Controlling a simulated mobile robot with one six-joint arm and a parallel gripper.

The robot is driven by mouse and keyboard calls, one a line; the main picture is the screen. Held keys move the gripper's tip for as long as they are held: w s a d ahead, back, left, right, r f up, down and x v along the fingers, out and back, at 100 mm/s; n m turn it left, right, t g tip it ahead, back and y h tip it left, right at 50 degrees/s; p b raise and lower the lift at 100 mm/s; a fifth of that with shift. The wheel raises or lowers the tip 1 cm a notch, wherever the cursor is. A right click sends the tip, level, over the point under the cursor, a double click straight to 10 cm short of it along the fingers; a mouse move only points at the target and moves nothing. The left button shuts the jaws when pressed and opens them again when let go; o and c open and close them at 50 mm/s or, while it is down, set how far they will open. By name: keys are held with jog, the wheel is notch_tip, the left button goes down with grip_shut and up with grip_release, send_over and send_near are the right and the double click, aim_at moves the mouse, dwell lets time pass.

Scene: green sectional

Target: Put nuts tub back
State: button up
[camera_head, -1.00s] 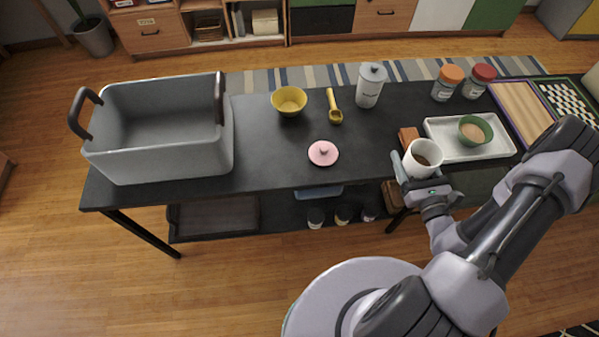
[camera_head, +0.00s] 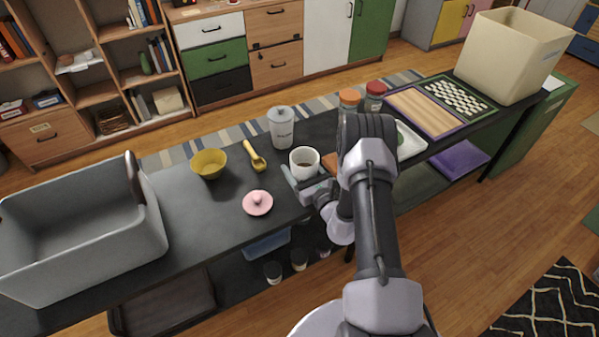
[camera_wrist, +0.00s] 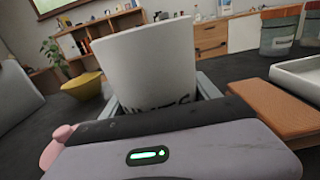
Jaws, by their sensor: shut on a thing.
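The nuts tub (camera_head: 304,161) is a white open-topped tub with brown contents. My gripper (camera_head: 304,183) is shut on it and holds it upright over the black table, near the front edge. In the wrist view the tub (camera_wrist: 150,65) fills the middle between the fingers, with dark lettering partly hidden low on its side. I cannot tell whether its base touches the table. A pink lid with a knob (camera_head: 257,203) lies on the table to the left of the tub.
A yellow bowl (camera_head: 209,163), a yellow scoop (camera_head: 255,157) and a white canister (camera_head: 281,128) stand behind and left. A grey bin (camera_head: 85,240) is at the far left. A white tray (camera_head: 410,143) and red-lidded jar (camera_head: 374,96) are right, partly behind my arm. A brown block (camera_wrist: 275,110) lies beside the tub.

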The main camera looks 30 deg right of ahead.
jog(key=shift+f, duration=0.15)
jog(key=shift+f, duration=0.2)
jog(key=o, duration=1.8)
jog(key=shift+c, duration=0.2)
jog(key=shift+r, duration=0.1)
jog(key=shift+s+r+p, duration=0.15)
jog(key=shift+s+p, duration=0.15)
jog(key=shift+p, duration=0.05)
jog(key=s+p, duration=0.1)
jog(key=s, duration=0.4)
jog(key=s+p, duration=0.1)
jog(key=s, duration=0.5)
jog(key=shift+s+d, duration=0.2)
jog(key=shift+s, duration=0.05)
